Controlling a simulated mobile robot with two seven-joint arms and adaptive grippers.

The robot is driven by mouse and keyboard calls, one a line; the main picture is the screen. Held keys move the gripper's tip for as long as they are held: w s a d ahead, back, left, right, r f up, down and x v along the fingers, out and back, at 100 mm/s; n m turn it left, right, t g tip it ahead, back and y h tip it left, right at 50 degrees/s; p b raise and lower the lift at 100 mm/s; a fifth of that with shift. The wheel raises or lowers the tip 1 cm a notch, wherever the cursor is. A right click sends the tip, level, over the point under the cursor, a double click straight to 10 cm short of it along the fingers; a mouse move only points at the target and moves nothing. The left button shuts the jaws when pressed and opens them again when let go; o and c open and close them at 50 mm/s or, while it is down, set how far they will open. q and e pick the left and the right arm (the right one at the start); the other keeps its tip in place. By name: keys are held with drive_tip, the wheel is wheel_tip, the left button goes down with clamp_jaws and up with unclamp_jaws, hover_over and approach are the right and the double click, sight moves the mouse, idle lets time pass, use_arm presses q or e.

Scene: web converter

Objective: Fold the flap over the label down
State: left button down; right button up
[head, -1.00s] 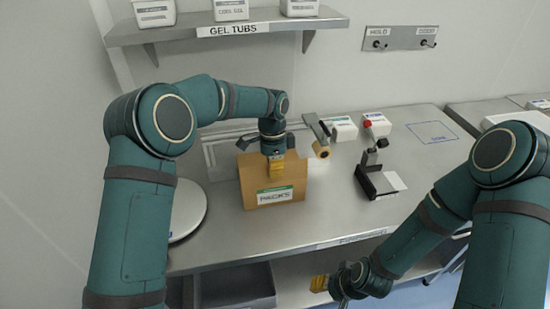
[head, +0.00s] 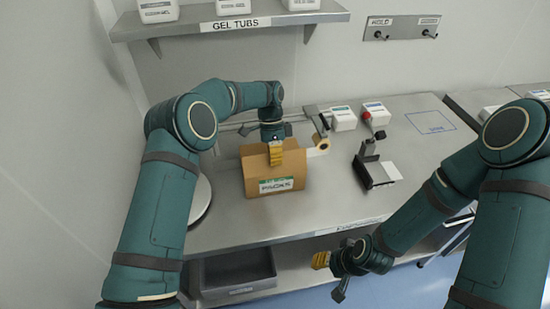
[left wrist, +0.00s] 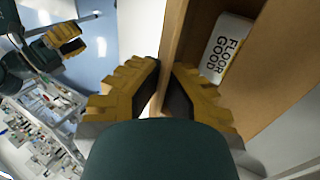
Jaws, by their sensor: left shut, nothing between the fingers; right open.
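A brown cardboard box (head: 258,178) stands on the steel bench, with a white and green PACKS label (head: 276,185) low on its front. My left gripper (head: 276,153) points down at the box's upper front, above the label. A white pack (left wrist: 226,48) shows inside the box there. The flap's exact angle is hard to tell behind the fingers. My right gripper (head: 321,260) is open and empty, in front of the bench edge.
A tape roll (head: 321,143) is just right of the box. A black stand with a white sheet (head: 376,172) and white tubs (head: 343,118) are farther right. A grey bin (head: 238,273) sits on the lower shelf. The bench front is clear.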

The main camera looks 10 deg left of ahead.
use_arm(q)
drive_tip(key=c, duration=1.2)
unclamp_jaws()
drive_tip(key=shift+v, duration=5.9)
